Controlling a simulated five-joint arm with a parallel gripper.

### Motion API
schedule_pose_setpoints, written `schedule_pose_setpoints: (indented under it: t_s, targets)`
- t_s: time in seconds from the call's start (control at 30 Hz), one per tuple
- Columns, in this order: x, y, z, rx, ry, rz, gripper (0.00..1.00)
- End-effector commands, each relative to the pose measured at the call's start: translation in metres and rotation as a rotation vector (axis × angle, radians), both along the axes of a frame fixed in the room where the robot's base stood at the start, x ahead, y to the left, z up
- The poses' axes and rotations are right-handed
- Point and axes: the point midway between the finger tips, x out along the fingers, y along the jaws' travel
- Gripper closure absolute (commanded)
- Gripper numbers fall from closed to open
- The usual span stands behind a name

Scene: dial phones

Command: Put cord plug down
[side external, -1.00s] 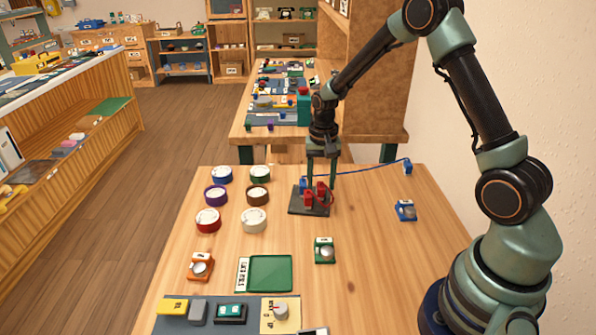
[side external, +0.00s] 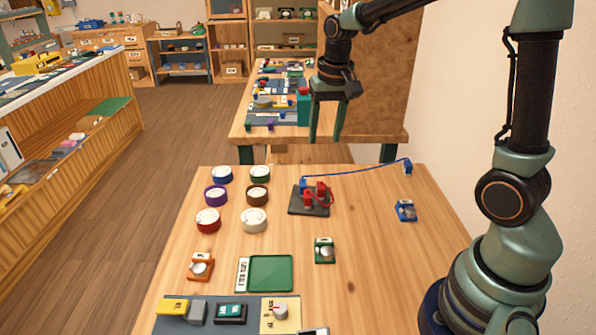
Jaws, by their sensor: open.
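A blue cord (side external: 355,173) runs over the table between a small blue plug (side external: 303,183) at the dark square base and a blue block (side external: 407,166) near the table's back right. The dark base (side external: 309,208) also bears red blocks (side external: 309,198) with a red looped cord (side external: 331,196). The blue plug stands at the base's back edge; whether it sits on it or just behind it I cannot tell. My gripper (side external: 325,138) is open and empty, raised above and behind the base, clear of the plug and cord.
Several round dials (side external: 222,174) stand left of the base. A green tray (side external: 271,272), an orange unit (side external: 200,266), a green unit (side external: 324,251) and a blue unit (side external: 405,210) sit around it. A grey mat (side external: 174,324) with parts lies in front.

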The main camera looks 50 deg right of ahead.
Motion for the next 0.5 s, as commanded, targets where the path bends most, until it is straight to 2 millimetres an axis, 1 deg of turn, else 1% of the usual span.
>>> schedule_pose_setpoints:
  t_s: [0.03, 0.2, 0.37, 0.5]
  targets:
    - [-0.01, 0.008, 0.013, -0.011, -0.037, 0.049, 0.46]
    - [-0.043, 0.031, 0.039, -0.048, -0.132, 0.209, 0.46]
    - [-0.074, 0.048, 0.052, -0.089, -0.222, 0.356, 0.46]
    - [-0.097, 0.06, 0.054, -0.122, -0.288, 0.464, 0.46]
